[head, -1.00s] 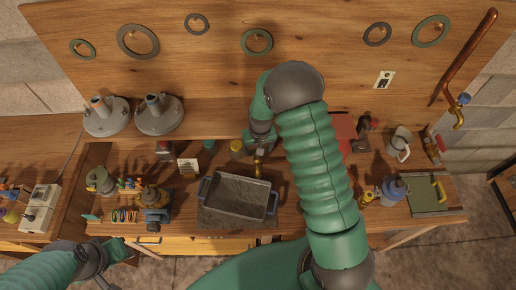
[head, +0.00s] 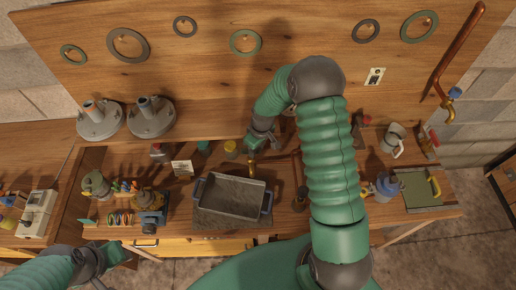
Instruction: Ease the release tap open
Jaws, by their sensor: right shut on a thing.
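My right gripper (head: 256,143) is at the back of the bench, behind the grey basin. It is shut at the release tap, whose brass spout (head: 252,168) hangs just below the jaws. The tap's handle is hidden by the gripper, so I cannot see how far it is turned. A copper pipe (head: 283,158) runs right from beside the tap and bends down toward the front. My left gripper (head: 112,268) is at the lower left in front of the bench, with its fingers apart and empty.
The grey basin (head: 267,201) with dark handles stands in front of the spout. A small white card (head: 182,169) and jars with coloured lids stand at its back left. My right arm covers part of the bench right of the basin. A green board (head: 416,189) lies far right.

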